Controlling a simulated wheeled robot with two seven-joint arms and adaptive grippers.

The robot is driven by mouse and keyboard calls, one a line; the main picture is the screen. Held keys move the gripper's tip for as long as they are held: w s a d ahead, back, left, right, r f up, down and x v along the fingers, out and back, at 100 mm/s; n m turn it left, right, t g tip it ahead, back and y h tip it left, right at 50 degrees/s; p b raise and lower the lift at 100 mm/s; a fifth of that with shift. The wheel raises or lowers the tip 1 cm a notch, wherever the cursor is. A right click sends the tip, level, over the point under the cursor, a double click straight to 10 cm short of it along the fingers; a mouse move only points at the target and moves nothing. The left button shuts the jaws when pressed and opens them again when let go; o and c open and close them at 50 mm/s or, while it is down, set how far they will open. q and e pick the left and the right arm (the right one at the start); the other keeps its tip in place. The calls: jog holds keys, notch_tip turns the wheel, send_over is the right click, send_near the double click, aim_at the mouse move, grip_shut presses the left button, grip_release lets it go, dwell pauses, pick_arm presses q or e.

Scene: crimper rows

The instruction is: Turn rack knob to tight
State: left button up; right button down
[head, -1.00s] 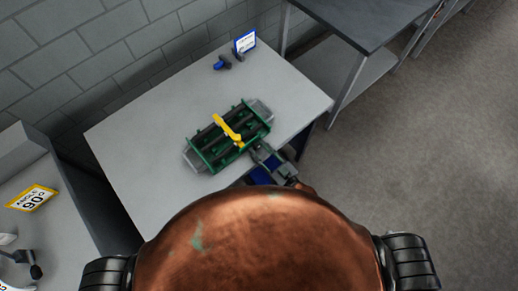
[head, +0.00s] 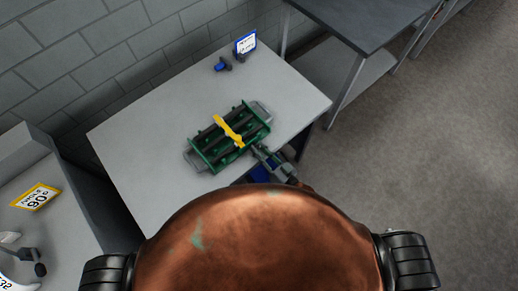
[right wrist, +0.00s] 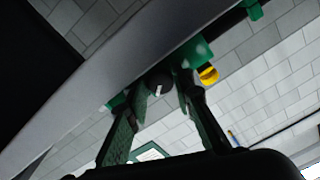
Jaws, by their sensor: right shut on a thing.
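The green rack (head: 209,157) with dark bars sits on the light grey table, and a yellow bar (head: 228,131) lies across its top. My right gripper (head: 257,151) is at the rack's lower right side. In the right wrist view, the fingers of the right gripper (right wrist: 161,88) are shut on a dark round knob (right wrist: 160,79) with a white mark. The green rack (right wrist: 199,53) also shows there behind the fingers, with a yellow end beside it. The knob is hidden in the head view, and I cannot read its setting. My left gripper is not in view.
The table (head: 150,150) is bare around the rack. A blue object (head: 222,65) and a small white-and-blue sign (head: 245,43) stand at its back edge by the block wall. A yellow-edged sign (head: 36,197) lies on another surface at left. A dark-topped table (head: 355,18) stands at the upper right.

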jog(key=shift+m, duration=0.5)
jog(key=shift+s+f, duration=0.1)
jog(key=c, duration=1.7)
grip_release()
jog(key=shift+o, duration=0.2)
